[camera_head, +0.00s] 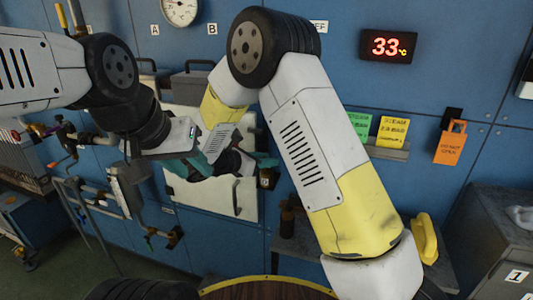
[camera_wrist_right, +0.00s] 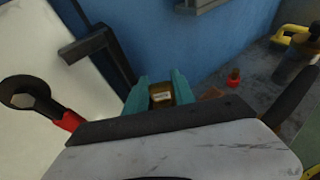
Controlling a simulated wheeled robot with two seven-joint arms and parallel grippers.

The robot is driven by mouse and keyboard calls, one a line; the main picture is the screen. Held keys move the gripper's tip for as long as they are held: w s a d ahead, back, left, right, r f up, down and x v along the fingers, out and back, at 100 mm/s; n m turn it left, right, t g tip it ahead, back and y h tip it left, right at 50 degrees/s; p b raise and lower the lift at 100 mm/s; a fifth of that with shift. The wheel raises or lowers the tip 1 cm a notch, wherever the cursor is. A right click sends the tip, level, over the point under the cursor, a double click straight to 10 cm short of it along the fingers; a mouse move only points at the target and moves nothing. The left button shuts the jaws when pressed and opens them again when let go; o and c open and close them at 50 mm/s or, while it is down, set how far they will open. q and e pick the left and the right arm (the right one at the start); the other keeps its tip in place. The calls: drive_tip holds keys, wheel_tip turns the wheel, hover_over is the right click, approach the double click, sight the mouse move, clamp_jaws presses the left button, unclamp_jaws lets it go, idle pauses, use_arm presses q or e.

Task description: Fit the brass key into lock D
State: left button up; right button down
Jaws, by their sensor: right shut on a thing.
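My right gripper (camera_wrist_right: 160,88) has its teal fingers shut on a small brass-coloured block (camera_wrist_right: 161,97) with a pale label; it looks like a padlock body. In the head view the right gripper (camera_head: 265,160) is in front of the white panel, and the block (camera_head: 267,180) shows just below its teal tip. The label's letter is too small to read. My left gripper (camera_head: 183,168) is close by on the left, also in front of the panel. Its teal fingers are partly hidden, and I cannot tell what is between them. I cannot make out the brass key.
The white panel (camera_head: 215,205) has a dark bar handle (camera_wrist_right: 86,46). A ring-headed part with a red collar (camera_wrist_right: 38,100) is at the left. Pipes with valves (camera_head: 105,190) run at left. A shelf with a yellow object (camera_head: 425,240) is at right. An orange tag (camera_head: 451,145) hangs on the wall.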

drive_tip(key=shift+f, duration=0.4)
drive_tip(key=c, duration=1)
unclamp_jaws()
drive_tip(key=shift+o, duration=0.2)
